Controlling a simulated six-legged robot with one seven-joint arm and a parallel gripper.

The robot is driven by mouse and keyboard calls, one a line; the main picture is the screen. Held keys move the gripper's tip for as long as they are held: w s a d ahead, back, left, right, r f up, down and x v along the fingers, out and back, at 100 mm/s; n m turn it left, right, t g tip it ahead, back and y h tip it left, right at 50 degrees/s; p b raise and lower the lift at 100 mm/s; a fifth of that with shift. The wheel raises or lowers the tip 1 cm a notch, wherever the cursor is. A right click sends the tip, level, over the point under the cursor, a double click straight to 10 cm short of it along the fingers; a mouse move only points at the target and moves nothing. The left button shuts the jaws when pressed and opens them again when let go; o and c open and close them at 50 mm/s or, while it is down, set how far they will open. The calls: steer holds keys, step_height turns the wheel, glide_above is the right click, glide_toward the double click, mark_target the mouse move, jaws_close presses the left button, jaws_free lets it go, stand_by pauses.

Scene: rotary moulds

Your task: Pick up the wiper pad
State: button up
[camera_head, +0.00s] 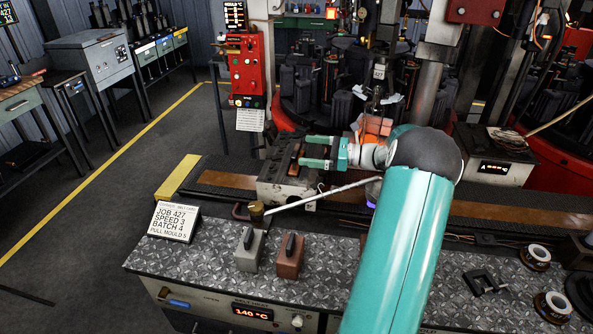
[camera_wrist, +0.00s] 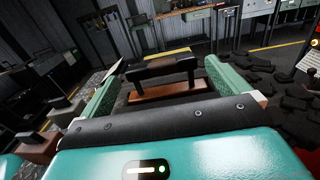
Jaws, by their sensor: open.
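The wiper pad looks to be the brown block with a black bar handle (camera_wrist: 168,92) between my fingers in the wrist view. In the head view this pad (camera_head: 294,160) is small and partly hidden, on top of a grey metal block (camera_head: 283,188) behind the bench. My gripper (camera_head: 303,151) is open, with its two green fingers pointing left at the pad. In the wrist view my gripper (camera_wrist: 162,70) has one finger to each side of the pad, with visible gaps. I cannot tell whether the handle lies fully between the fingertips.
A tread-plate bench (camera_head: 215,235) in front holds a grey handled block (camera_head: 248,252), a reddish-brown handled block (camera_head: 289,260) and a job sign (camera_head: 174,222). A pale rod (camera_head: 325,193) slants below my gripper. Red machinery (camera_head: 288,120) with dark moulds stands behind. Floor at left is clear.

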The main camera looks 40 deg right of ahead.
mark_target(300, 148)
steer(key=x, duration=0.6)
steer(key=shift+a, duration=0.15)
steer(key=shift+w+r, duration=0.1)
steer(key=shift+w, duration=0.05)
steer(key=c, duration=1.3)
